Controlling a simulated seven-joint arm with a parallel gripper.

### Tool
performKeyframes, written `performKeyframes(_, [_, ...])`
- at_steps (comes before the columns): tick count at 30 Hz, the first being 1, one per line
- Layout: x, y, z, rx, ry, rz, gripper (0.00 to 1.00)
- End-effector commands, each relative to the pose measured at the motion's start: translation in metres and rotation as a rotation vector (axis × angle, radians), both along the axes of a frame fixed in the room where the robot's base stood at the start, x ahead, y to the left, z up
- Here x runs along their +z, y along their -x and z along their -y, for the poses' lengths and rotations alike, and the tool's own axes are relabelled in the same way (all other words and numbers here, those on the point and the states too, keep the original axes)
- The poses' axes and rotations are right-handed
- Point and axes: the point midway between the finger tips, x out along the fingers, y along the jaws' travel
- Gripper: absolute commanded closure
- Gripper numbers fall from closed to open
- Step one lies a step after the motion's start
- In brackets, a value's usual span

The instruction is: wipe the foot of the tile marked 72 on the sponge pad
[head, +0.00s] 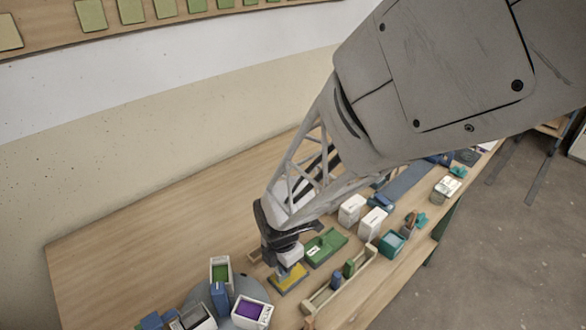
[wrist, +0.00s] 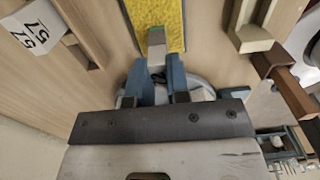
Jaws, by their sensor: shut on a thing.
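My gripper (head: 286,259) is low over the yellow sponge pad (head: 290,284) near the front of the table. In the wrist view, its two blue-grey fingers (wrist: 160,72) are shut on a small pale tile (wrist: 156,37) with a greenish band. The tile's far end overlaps the near part of the sponge pad (wrist: 172,14) in that view. I cannot tell whether its foot touches the sponge. No number shows on the held tile, so I cannot confirm that it is the one marked 72.
A green tray (head: 322,250) and a wooden rack (head: 323,299) holding small tiles stand right of the pad. Buckets of green (head: 221,271) and purple glaze (head: 252,312) stand left. A card marked 57 (wrist: 36,30) shows in the wrist view. The table's back left is clear.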

Motion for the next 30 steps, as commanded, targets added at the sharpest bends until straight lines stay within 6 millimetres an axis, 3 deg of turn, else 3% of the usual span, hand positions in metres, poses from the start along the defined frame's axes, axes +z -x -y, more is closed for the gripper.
performKeyframes(30, [0.001, -0.013, 0.013, 0.0, 0.001, -0.001, 1.0])
